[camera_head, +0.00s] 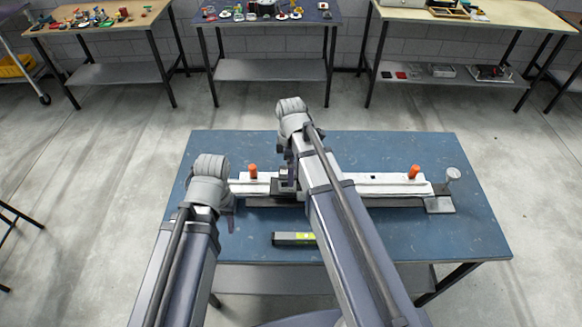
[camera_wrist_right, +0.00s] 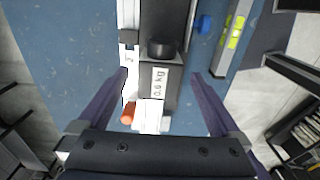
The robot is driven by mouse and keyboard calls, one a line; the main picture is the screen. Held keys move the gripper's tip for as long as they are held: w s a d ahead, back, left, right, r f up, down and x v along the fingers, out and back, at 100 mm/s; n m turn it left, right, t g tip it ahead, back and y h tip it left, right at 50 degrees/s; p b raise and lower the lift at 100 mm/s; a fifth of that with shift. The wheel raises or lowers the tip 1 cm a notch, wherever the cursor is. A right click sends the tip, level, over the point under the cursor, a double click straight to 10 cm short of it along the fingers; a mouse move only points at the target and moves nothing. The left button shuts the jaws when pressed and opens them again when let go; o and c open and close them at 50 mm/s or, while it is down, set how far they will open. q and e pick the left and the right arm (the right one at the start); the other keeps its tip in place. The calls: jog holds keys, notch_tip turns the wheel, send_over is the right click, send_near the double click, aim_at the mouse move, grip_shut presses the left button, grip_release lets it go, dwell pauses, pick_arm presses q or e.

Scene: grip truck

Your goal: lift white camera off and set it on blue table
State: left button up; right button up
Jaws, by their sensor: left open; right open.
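My right gripper (camera_head: 287,172) hangs over the left part of a pale rail assembly (camera_head: 380,183) on the blue table (camera_head: 450,225). In the right wrist view its open fingers (camera_wrist_right: 160,75) straddle a dark block (camera_wrist_right: 145,80) with a white "0.6 kg" label and a round black part, and no contact shows. A white piece (camera_wrist_right: 150,116) lies at the block's lower end; I cannot tell whether it is the white camera, which I cannot clearly identify. My left gripper (camera_head: 229,212) is open near the rail's left end, its fingers partly hidden.
Orange knobs (camera_head: 414,171) stand near both rail ends. The table's front right is clear. Cluttered benches (camera_head: 270,22) stand behind, across open floor.

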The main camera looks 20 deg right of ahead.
notch_tip(320, 180, down, 6)
jog(key=b, duration=0.4)
jog(key=shift+r+b, duration=0.25)
jog(key=shift+b, duration=0.05)
jog(key=shift+r, duration=0.1)
grip_shut()
dwell(0.3)
jog(key=c, duration=0.5)
grip_release()
jog(key=c, duration=0.5)
jog(key=shift+o, duration=0.2)
jog(key=shift+r+p, duration=1.3)
jog(key=shift+p, duration=0.15)
jog(key=shift+r+p, duration=2.4)
jog(key=shift+r, duration=0.05)
jog(key=shift+r, duration=0.1)
